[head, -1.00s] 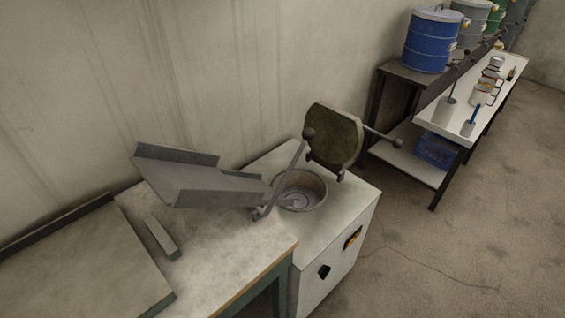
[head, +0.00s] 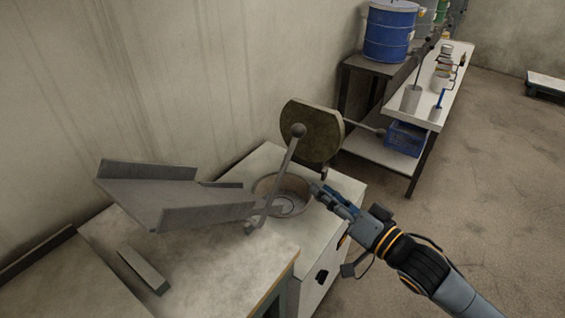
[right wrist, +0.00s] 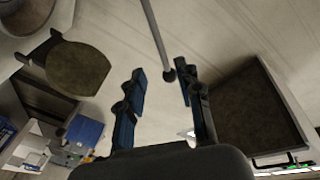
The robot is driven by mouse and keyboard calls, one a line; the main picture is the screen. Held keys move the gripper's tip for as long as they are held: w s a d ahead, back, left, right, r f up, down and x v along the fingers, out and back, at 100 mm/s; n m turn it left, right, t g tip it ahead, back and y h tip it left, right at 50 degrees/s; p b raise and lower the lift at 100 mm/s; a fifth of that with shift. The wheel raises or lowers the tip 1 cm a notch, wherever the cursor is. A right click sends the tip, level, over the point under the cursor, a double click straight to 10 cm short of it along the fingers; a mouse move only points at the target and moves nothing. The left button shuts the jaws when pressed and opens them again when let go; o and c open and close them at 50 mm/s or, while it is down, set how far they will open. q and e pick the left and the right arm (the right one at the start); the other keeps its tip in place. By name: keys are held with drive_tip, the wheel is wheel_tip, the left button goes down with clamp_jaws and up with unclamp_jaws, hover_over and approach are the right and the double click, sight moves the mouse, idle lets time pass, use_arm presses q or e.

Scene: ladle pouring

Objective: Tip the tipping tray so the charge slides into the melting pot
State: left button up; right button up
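The grey tipping tray (head: 150,196) stands raised over the bench, its narrow spout end reaching toward the melting pot (head: 264,187) at the right. My right gripper (head: 318,191) is in front of the pot, right of the lever. In the right wrist view its fingers (right wrist: 160,92) are open, with the knob (right wrist: 169,75) showing between them, not gripped. I cannot make out the charge.
A loose bar (head: 143,270) lies on the bench below the tray. The lid's handle sticks out to the right. A side table (head: 436,110) with cans, tools and a blue crate (head: 405,138) stands at the back right.

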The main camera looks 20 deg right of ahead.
sight(285, 166)
drive_tip(key=shift+p+x, duration=1.1)
drive_tip(key=shift+x, duration=5.5)
drive_tip(key=shift+d, duration=0.1)
clamp_jaws()
